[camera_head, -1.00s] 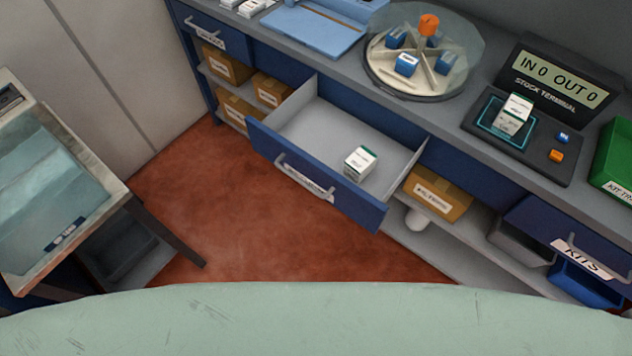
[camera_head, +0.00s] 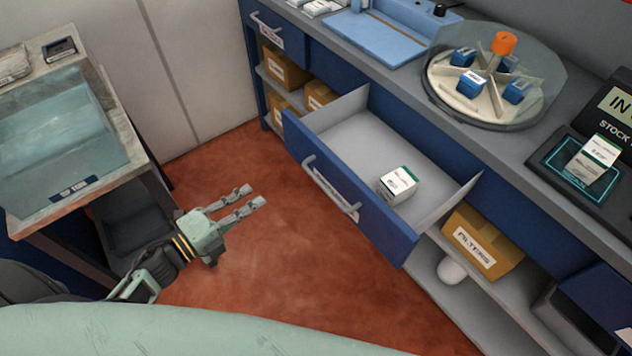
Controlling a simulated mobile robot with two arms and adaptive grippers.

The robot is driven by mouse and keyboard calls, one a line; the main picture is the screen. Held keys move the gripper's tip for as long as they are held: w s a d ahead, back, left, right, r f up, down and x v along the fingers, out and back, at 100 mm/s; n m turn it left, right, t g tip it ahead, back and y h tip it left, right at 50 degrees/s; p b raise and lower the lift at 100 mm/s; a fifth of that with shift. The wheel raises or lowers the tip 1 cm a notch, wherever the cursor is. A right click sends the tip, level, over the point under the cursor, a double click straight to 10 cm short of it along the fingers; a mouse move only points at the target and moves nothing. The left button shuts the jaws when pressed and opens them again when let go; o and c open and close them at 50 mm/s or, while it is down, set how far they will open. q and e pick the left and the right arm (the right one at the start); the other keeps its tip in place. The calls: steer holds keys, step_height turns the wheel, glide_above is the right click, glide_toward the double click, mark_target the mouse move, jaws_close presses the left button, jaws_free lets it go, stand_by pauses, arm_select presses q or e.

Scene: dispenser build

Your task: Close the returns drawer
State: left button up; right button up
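The returns drawer (camera_head: 350,208) is blue-fronted and stands pulled out from the counter at the middle of the head view. A bar handle and a label, too slanted to read, are on its front. A white and green box (camera_head: 397,184) lies inside the drawer. My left gripper (camera_head: 256,196) is over the red floor, to the left of the drawer front and apart from it. Its two fingers are parallel with a gap between them, and nothing is held. My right gripper is not in view.
A grey counter (camera_head: 405,85) carries a round carousel (camera_head: 490,100), a blue tray (camera_head: 375,38) and a stock terminal with a box on it. Cardboard boxes (camera_head: 482,240) stand on the shelf below. A wooden-edged table (camera_head: 140,160) is at the left. Red floor between is clear.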

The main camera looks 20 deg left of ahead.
arm_select(q)
steer(key=r+m, duration=0.1)
steer(key=d+r+m+h, duration=0.2)
steer(key=shift+s+d+g, duration=0.2)
steer(key=shift+s+g, duration=0.1)
steer(key=shift+g, duration=0.1)
jaws_close()
steer(key=p, duration=0.1)
glide_toward(315, 164)
steer(key=p+x, duration=0.1)
steer(key=x, duration=0.5)
steer(key=shift+r, duration=0.15)
steer(key=shift+w+d, duration=0.3)
steer(key=shift+w, duration=0.1)
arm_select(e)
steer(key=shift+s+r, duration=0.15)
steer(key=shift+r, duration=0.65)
